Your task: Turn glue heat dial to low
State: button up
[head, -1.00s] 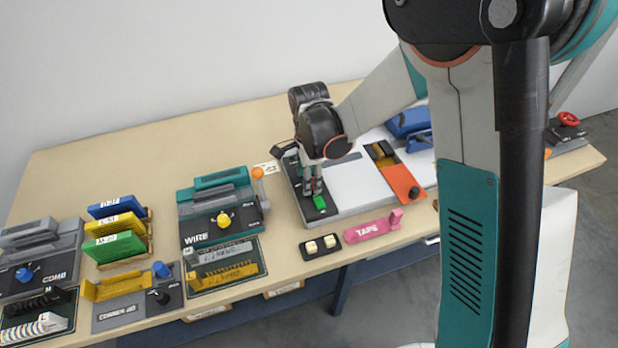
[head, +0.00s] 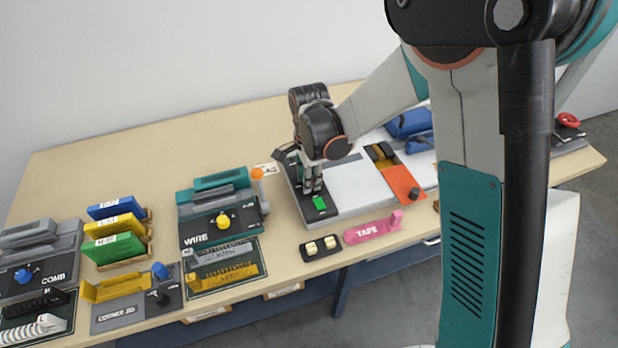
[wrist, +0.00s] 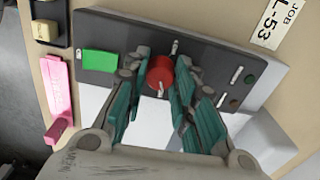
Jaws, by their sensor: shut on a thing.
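The glue heat dial is a red round knob (wrist: 161,74) on a dark control panel (wrist: 215,58), seen in the wrist view. White marks sit near the knob, one above it and others to its right. My gripper (wrist: 160,85) has its teal fingers shut on the knob, one on each side. In the head view my gripper (head: 312,188) reaches down onto the panel at the left end of the white-topped machine (head: 345,180), hiding the knob there. A green switch (wrist: 100,61) is beside the knob; it also shows in the head view (head: 320,203).
A JOB L-53 card (wrist: 277,25) lies beside the panel. A pink TAPE holder (head: 368,230) and a black block with two cream buttons (head: 320,248) stand in front. The teal WIRE machine (head: 215,212) is to the left. Bare table lies behind.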

jog(key=n+b, duration=0.1)
jog(key=n, duration=0.5)
jog(key=shift+n, duration=0.4)
jog(key=n+b, duration=0.1)
jog(key=n, duration=1.2)
jog(key=shift+n+b, duration=0.3)
jog(key=n, duration=0.6)
jog(key=o, duration=1.1)
jog(key=shift+r, duration=0.1)
notch_tip(320, 180, up, 12)
jog(key=shift+f, duration=0.1)
